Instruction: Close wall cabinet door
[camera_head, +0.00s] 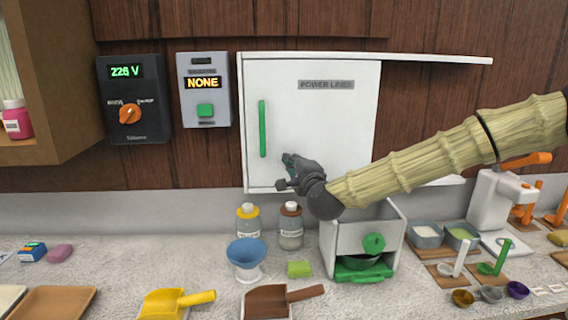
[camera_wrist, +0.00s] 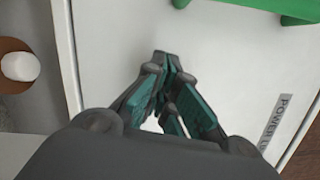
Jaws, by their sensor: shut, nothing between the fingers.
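The white wall cabinet door (camera_head: 330,130) hangs on the wood wall, with a "POWER LINES" label (camera_head: 326,85) and a green vertical handle (camera_head: 262,128) near its left edge. White strips run on to the right of the door at top and bottom, with brown wood between them. I cannot tell how far the door stands open. My gripper (camera_head: 289,160) is shut and empty in front of the door's lower middle, right of the handle. In the wrist view, my gripper (camera_wrist: 165,75) is over the white panel (camera_wrist: 225,60), with the handle (camera_wrist: 265,8) at top.
A voltage box (camera_head: 133,100) and a "NONE" display box (camera_head: 204,90) are left of the cabinet. Two bottles (camera_head: 290,226), a blue bowl (camera_head: 247,254) and a small white drawer unit (camera_head: 364,240) stand on the counter below. A wooden shelf (camera_head: 70,100) juts out at far left.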

